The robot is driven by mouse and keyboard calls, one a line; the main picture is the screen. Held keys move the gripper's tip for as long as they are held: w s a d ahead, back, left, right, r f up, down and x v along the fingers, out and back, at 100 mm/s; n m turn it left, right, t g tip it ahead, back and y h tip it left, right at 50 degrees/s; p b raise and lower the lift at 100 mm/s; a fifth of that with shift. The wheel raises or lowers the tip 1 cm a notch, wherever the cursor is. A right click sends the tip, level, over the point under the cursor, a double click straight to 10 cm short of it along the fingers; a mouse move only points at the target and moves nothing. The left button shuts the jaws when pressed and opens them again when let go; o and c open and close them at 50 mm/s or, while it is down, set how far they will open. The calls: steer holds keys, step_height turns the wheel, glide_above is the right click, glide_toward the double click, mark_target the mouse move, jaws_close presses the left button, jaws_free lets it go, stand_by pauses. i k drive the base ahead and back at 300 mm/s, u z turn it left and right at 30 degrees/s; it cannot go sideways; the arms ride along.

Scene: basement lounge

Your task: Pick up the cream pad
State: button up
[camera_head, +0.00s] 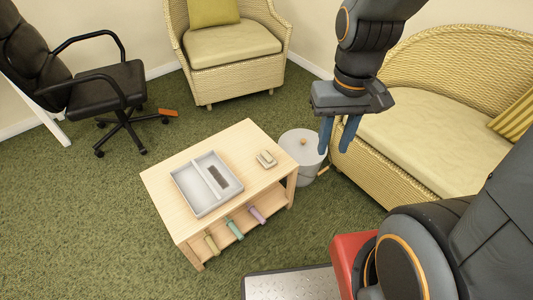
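A small cream pad (264,156) lies on the right part of the light wooden table (245,138). It looks like a small block with a darker edge, too small to make out in detail. My gripper (333,150) hangs fingers down to the right of the table, higher than its top and apart from the pad. Its two blue fingers are spread with nothing between them.
A grey divided tray (174,178) with a dark item in it sits left of the pad. Several rolled items, including a teal one (233,229), lie on the lower shelf. A grey lidded bin (300,147), wicker seats (240,72) and an office chair (110,85) surround the table.

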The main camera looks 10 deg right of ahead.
mark_target(265, 158)
steer(key=u, duration=0.9)
steer(key=k, duration=0.9)
steer(key=z, duration=0.9)
